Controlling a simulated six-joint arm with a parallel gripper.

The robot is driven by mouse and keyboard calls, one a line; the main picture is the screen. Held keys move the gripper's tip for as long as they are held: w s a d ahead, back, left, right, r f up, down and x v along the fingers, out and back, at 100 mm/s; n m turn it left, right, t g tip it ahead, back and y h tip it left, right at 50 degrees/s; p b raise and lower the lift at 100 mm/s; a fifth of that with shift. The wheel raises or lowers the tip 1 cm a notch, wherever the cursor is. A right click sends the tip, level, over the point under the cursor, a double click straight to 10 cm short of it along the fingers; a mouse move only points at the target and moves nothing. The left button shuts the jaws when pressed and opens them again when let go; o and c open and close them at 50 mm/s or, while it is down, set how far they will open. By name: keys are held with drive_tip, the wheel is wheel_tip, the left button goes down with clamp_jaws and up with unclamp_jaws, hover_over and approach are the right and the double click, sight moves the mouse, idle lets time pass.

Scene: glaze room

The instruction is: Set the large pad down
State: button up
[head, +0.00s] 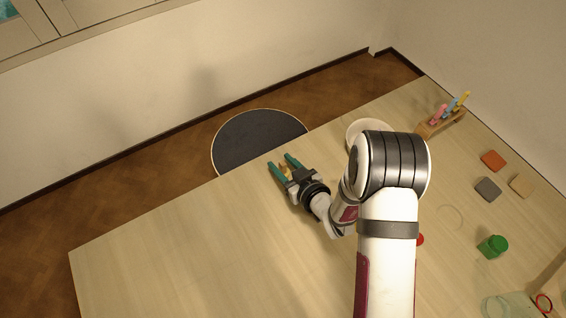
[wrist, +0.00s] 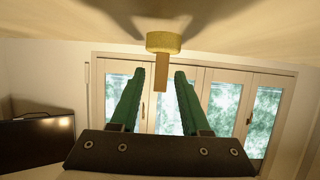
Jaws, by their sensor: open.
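The large pad, a yellow disc with a tan stem-like handle (wrist: 161,77), shows in the wrist view at top middle. Its disc end appears to rest on the pale tabletop, with the handle pointing toward my gripper. My gripper (wrist: 160,80) is open. Its two green fingers stand on either side of the handle, with a visible gap on each side. In the head view my gripper (head: 281,166) is near the table's far left edge, and a bit of yellow shows between its fingers. Most of the pad is hidden there.
A white bowl (head: 365,127) stands behind my arm, partly hidden. A wooden rack (head: 434,126) holds colored tools at the far right. The table's left side is clear.

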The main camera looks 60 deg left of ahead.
drive_tip(key=shift+d+r, duration=0.1)
drive_tip(key=shift+r, duration=0.1)
drive_tip(key=v, duration=1.1)
drive_tip(key=shift+d, duration=0.4)
drive_tip(key=shift+r, duration=0.1)
